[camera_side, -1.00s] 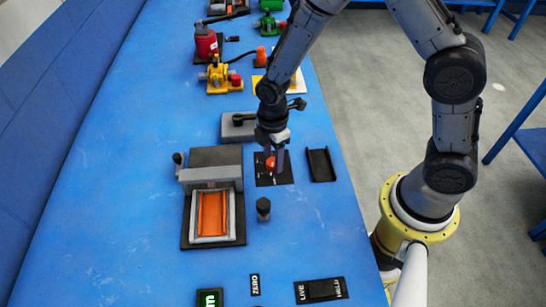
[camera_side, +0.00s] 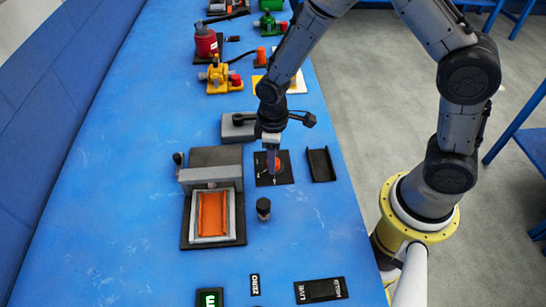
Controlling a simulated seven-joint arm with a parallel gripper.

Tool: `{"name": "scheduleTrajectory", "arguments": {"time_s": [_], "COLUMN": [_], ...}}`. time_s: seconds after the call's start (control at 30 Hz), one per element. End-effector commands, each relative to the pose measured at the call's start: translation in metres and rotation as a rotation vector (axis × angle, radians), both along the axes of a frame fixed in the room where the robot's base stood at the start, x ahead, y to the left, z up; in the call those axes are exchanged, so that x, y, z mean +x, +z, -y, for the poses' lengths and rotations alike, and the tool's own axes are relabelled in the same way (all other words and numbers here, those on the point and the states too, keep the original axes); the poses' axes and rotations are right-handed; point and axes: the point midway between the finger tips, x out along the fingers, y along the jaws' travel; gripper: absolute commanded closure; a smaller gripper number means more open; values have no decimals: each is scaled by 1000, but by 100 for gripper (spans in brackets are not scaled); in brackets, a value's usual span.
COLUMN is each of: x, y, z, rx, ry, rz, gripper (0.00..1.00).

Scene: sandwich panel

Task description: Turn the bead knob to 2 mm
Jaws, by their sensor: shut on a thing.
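The bead knob (camera_side: 278,164) is red-orange and sits on a small black plate (camera_side: 284,179) with white marks, right of the middle of the blue bench. My gripper (camera_side: 273,170) points straight down over the plate and is shut on the knob. A finger covers much of the knob, so only part of its red side shows. The marks on the plate are too small to read, so the setting cannot be told.
A press-like frame with an orange panel (camera_side: 213,214) stands to the left. A black tray (camera_side: 320,164) lies close on the right. A dark round post (camera_side: 263,209) stands in front. A grey block (camera_side: 238,127) is behind. Labels, including LIVE/HELD (camera_side: 321,290), lie at the front.

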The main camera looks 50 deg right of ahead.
Motion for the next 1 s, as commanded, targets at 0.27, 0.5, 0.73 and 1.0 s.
{"name": "scheduleTrajectory", "arguments": {"time_s": [0.27,0.5,0.73,1.0], "x": [1,1,1,0], "y": [1,2,1,1], "z": [0,0,0,0], "rx": [1,0,1,1], "ry": [-33,-33,-32,-32], "rz": [2,2,2,1], "gripper": [100,100,27,24]}}
